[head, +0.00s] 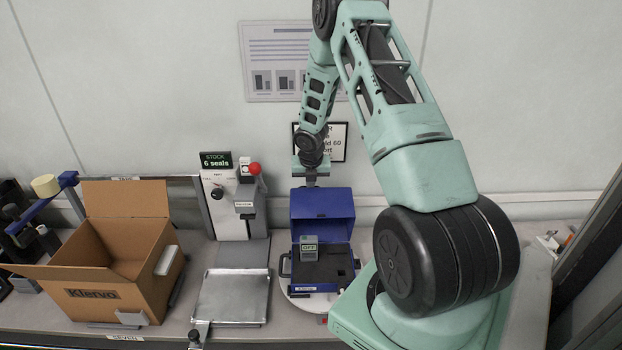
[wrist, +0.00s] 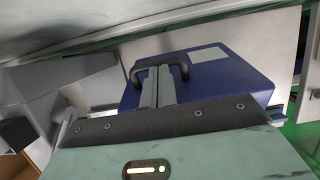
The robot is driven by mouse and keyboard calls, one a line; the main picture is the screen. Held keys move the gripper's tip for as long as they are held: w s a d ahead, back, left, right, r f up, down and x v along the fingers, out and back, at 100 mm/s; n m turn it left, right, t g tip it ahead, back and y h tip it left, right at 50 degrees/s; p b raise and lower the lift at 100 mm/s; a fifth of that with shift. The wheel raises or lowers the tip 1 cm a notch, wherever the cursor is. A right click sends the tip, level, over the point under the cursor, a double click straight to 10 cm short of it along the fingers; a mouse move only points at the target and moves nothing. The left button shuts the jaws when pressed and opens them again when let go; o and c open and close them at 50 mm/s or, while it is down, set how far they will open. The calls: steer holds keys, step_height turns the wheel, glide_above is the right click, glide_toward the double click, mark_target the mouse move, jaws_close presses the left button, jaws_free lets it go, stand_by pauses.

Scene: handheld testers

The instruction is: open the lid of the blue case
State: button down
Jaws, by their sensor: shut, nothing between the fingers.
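The blue case (head: 350,262) stands on the bench, on a pale round base. Its lid (head: 322,204) is raised, standing up at the back of the case. Dark foam (head: 325,267) and a grey tester (head: 309,248) show inside. My gripper (head: 311,181) is just above the lid's top edge; its fingers are small there. In the wrist view, my shut, empty gripper (wrist: 156,84) lies in front of the blue lid (wrist: 218,77) and a black loop handle (wrist: 184,69). I cannot tell whether the fingers touch either.
An open cardboard box (head: 110,275) stands on the left. A metal tray (head: 233,296) and a white upright station (head: 226,205) with a red knob are left of the case. The wall is close behind the lid. My arm covers the bench to the right.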

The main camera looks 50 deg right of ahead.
steer(key=shift+w+d+f+p, duration=0.45)
steer(key=shift+w+d+f, duration=0.2)
steer(key=shift+w+d, duration=0.25)
steer(key=shift+s, duration=0.1)
steer(key=b+v, duration=0.1)
steer(key=v, duration=1.6)
steer(key=shift+r, duration=0.25)
